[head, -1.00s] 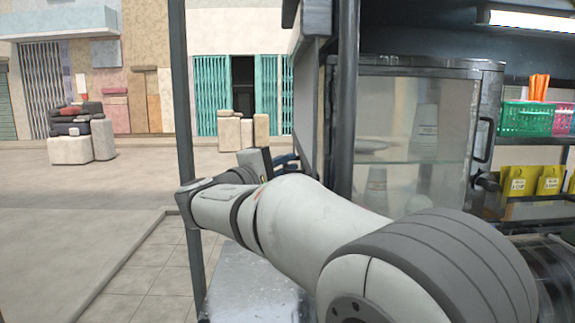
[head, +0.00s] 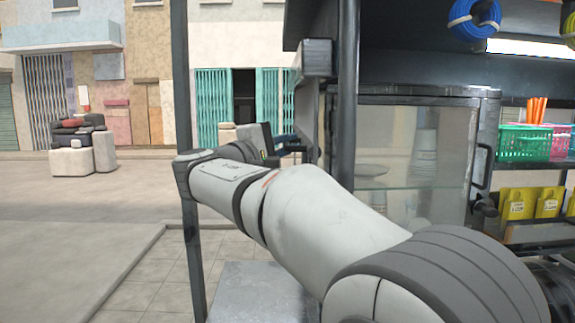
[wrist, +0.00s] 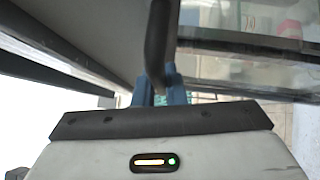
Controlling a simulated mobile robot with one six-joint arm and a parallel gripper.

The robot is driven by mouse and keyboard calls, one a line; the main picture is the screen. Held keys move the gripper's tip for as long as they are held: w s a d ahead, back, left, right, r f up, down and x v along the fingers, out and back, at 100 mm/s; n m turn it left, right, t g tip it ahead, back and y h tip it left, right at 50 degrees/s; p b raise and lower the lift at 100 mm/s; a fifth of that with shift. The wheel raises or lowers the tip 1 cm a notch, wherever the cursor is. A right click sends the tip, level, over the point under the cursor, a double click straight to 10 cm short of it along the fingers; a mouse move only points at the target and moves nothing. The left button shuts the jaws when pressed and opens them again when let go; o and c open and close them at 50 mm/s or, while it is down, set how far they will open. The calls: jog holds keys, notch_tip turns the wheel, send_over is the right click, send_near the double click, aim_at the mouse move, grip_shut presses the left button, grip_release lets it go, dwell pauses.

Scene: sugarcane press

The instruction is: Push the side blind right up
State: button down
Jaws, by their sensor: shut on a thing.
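The side blind (head: 307,115) is a grey panel seen nearly edge-on at the stall's left side, beside the dark post. In the wrist view it appears as a broad grey surface (wrist: 95,35) at upper left. My gripper (head: 292,144) is at the blind's lower part, partly hidden behind my arm in the head view. In the wrist view its blue fingers (wrist: 160,88) are shut on a dark bar (wrist: 158,45), which looks like the blind's handle. The blind's lower edge is mostly hidden.
A dark upright post (head: 347,120) and a glass cabinet (head: 400,150) stand right of the blind. A grey box (head: 316,58) sits above it. A thin post (head: 182,90) stands at left. A metal counter (head: 250,285) lies below my arm. The street beyond is open.

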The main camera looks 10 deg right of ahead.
notch_tip(320, 180, up, 7)
jog(key=shift+f+p, duration=0.2)
jog(key=shift+p, duration=0.85)
jog(key=c, duration=1.5)
grip_release()
jog(key=shift+f, duration=0.1)
jog(key=shift+b+v, duration=1.25)
jog(key=shift+v, duration=2.65)
